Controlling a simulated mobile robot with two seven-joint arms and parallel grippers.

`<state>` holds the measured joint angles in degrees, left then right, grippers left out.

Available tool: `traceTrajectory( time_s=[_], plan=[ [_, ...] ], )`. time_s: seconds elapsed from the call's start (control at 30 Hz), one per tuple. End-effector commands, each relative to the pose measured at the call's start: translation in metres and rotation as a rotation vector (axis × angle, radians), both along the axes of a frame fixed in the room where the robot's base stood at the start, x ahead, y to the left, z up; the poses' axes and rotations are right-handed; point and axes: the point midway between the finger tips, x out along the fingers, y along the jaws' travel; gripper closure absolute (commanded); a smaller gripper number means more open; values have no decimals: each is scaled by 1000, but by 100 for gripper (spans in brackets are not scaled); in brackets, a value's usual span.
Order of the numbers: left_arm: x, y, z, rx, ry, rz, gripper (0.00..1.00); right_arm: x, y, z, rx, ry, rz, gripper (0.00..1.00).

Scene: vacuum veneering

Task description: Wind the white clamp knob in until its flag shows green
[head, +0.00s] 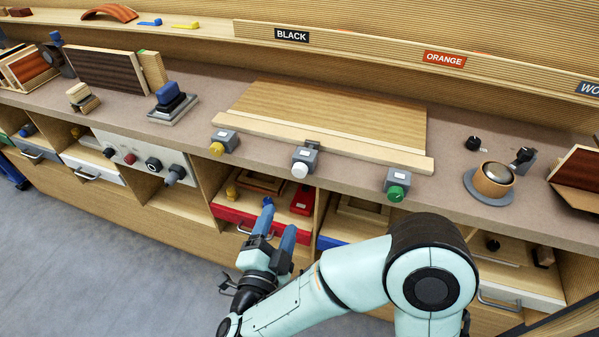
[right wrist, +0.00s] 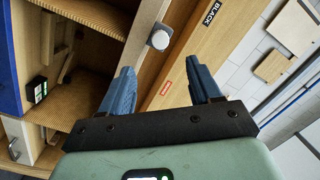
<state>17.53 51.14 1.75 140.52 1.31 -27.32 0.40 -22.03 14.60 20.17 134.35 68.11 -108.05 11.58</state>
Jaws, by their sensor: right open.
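The white clamp knob (head: 299,169) sticks out from the front of a grey clamp block (head: 304,157), the middle one of three along a pale wooden bar (head: 350,148) on the bench. I cannot make out its flag or the flag's colour. My right gripper (head: 278,222) is open and empty, in front of the bench edge, below and slightly left of the white knob. In the right wrist view the white knob (right wrist: 160,39) shows beyond the gap between the two blue fingers (right wrist: 162,72), apart from both. My left gripper is not in view.
A yellow knob (head: 216,148) sits on the left clamp and a green knob (head: 395,193) on the right one. A red drawer (head: 240,216) stands open below the bench edge near my right gripper. A round dish (head: 492,182) stands at the right.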

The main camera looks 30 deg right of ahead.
Motion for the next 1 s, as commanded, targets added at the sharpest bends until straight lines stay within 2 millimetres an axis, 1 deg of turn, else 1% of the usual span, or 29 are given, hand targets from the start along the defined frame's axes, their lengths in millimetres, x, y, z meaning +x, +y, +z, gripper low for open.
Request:
traceTrajectory(
  time_s=[0.1, 0.27, 0.37, 0.7, 0.9, 1.0],
  plan=[
    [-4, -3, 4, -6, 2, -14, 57, -3, -3, 3, -86, 71, -14, 37],
    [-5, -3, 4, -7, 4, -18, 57, 3, -12, 2, -106, 91, -21, 37],
    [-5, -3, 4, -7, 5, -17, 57, 14, -24, 3, -106, 90, -23, 37],
    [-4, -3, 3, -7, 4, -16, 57, 65, -73, 2, -103, 87, -22, 37],
    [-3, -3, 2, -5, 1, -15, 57, 85, -91, 2, -103, 88, -19, 37],
    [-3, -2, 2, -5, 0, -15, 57, 90, -95, 2, -103, 87, -17, 37]
  ],
)
